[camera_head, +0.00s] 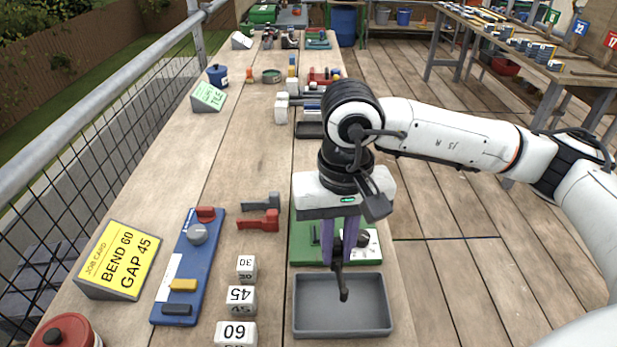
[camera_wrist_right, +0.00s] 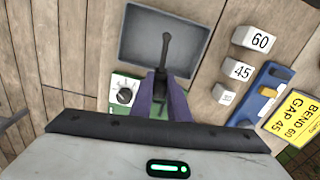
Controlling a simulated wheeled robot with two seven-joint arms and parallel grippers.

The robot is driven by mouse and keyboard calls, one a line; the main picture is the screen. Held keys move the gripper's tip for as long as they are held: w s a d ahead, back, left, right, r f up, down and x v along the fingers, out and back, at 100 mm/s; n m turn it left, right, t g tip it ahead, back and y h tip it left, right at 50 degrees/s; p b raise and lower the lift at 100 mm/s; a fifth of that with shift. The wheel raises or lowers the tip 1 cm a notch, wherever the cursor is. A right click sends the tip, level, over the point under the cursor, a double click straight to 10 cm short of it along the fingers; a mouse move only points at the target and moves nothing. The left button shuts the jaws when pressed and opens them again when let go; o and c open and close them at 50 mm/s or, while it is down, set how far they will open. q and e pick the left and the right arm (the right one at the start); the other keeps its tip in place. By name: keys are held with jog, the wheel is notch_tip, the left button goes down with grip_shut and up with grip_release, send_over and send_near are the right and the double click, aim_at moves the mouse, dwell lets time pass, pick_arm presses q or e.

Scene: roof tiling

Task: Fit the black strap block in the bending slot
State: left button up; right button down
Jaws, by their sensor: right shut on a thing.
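My right gripper (camera_head: 340,238), with purple fingers, is shut on a dark slim piece (camera_head: 342,286) with a rounded end. In the right wrist view the gripper (camera_wrist_right: 161,98) holds the same piece (camera_wrist_right: 166,48), which reaches over the grey tray. I cannot tell whether it is the black strap block. A black block (camera_head: 177,309) lies at the near end of a blue board (camera_head: 166,276). A green base (camera_head: 305,254) with a dark knob on a white plate (camera_head: 372,243) stands behind the tray, partly hidden by the gripper. I cannot identify the bending slot. My left gripper is not in view.
The empty grey tray (camera_head: 342,325) is on the near table. White cubes marked 30 (camera_head: 246,267), 45 (camera_head: 240,299) and 60 (camera_head: 236,333) stand left of it. A dark grey piece (camera_head: 258,202) and a red piece (camera_head: 258,221) lie behind. A yellow job card (camera_head: 120,261) stands left.

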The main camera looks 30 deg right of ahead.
jog(key=m, duration=0.1)
jog(key=w+m, duration=0.1)
jog(key=m, duration=0.1)
jog(key=r+m, duration=0.1)
jog(key=shift+w+d+m+p, duration=0.15)
jog(key=shift+w+m+p, duration=0.15)
jog(key=w+d+r+m+p, duration=0.15)
jog(key=w+m, duration=0.25)
jog(key=m, duration=1.2)
jog(key=w+d+r+m+p, duration=0.1)
jog(key=w+r+m+p, duration=0.3)
jog(key=m, duration=1.3)
jog(key=shift+w+d+f+b, duration=0.15)
jog(key=shift+f+b, duration=0.6)
jog(key=shift+f, duration=0.85)
jog(key=shift+w+f+b, duration=0.15)
jog(key=shift+f+b, duration=0.55)
jog(key=shift+f, duration=0.95)
jog(key=shift+w+d+f+b, duration=0.15)
jog(key=shift+f+b, duration=0.6)
jog(key=shift+f, duration=0.85)
jog(key=shift+a, duration=0.1)
jog(key=shift+f+b, duration=0.45)
jog(key=shift+f, duration=0.05)
